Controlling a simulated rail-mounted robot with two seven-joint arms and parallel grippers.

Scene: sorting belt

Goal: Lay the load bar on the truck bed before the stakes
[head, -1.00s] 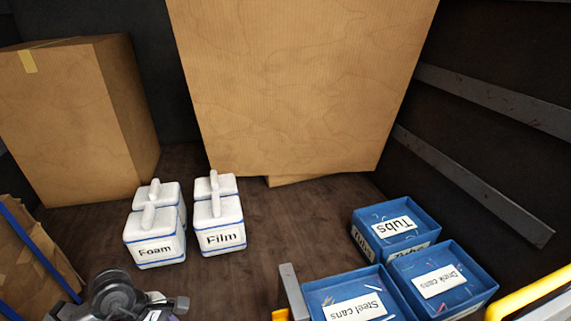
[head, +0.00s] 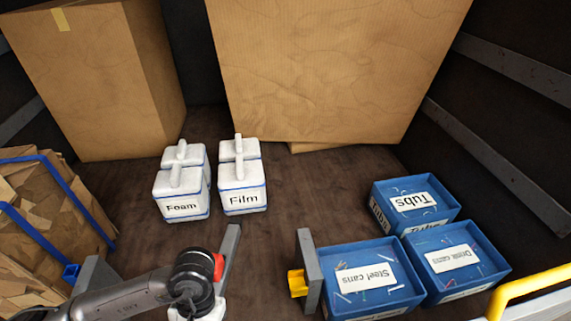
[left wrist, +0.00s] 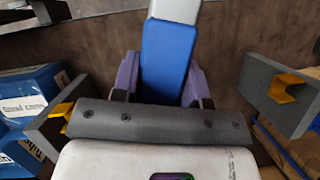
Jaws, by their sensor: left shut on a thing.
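The load bar is held in my left gripper (left wrist: 163,82). In the left wrist view the bar (left wrist: 168,62) has a blue middle and a pale grey end, with purple fingers on both sides. In the head view a grey end of the bar (head: 231,245) juts toward the far side, over the truck bed (head: 320,190); my wrist hides the rest. I cannot tell whether it touches the bed. A grey stake (head: 309,268) with a yellow bracket stands right of the bar; another (head: 92,273) is to the left, partly behind my arm. Both stakes (left wrist: 50,130) (left wrist: 275,95) also show in the wrist view.
White Foam (head: 181,196) and Film (head: 243,190) containers stand beyond the bar. Blue bins for steel cans (head: 335,258), drink cans (head: 488,255) and tubs (head: 447,198) sit right. Large cartons (head: 330,65) line the back. Blue-framed cardboard (head: 75,215) is left.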

